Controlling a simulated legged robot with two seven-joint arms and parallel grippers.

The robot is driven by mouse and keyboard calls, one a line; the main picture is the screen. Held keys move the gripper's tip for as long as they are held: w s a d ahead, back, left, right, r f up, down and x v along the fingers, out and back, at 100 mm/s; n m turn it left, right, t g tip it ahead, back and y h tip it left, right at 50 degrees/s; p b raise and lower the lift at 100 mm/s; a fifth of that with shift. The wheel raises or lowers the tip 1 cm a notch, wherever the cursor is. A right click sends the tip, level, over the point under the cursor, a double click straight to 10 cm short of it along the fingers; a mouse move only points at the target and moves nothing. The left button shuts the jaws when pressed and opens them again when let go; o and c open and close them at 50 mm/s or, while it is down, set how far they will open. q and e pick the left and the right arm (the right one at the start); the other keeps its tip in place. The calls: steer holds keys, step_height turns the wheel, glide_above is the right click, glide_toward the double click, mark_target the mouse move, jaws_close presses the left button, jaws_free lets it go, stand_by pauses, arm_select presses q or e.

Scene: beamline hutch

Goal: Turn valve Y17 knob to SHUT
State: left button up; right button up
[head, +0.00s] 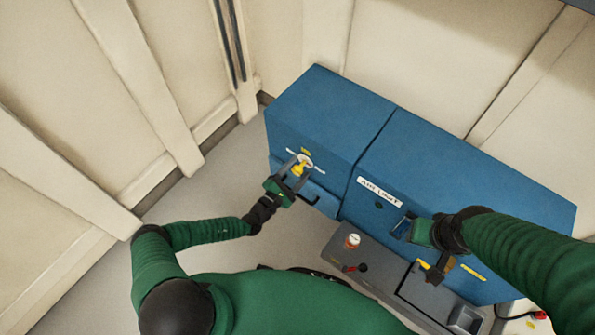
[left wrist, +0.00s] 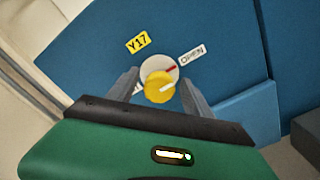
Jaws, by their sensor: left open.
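The yellow valve knob (head: 298,170) sits on a pale round dial on the front of a blue cabinet, below the yellow Y17 label (left wrist: 138,43). A red mark shows on the dial there. Another white label is mostly hidden behind the left finger. My left gripper (left wrist: 162,92) is open, its fingers on either side of the knob; contact cannot be told. My right gripper (head: 403,229) is by the right cabinet, its jaws unclear.
The right blue cabinet (head: 480,190) carries a white label (head: 379,191). A grey bench (head: 335,243) in front holds a red-and-white container (head: 352,241) and a small red-and-black item (head: 356,268). Ribbed cream walls stand behind and at left. Grey floor (head: 225,180) is clear at left.

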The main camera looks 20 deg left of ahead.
arm_select(q)
steer(key=shift+c, duration=0.3)
jaws_close()
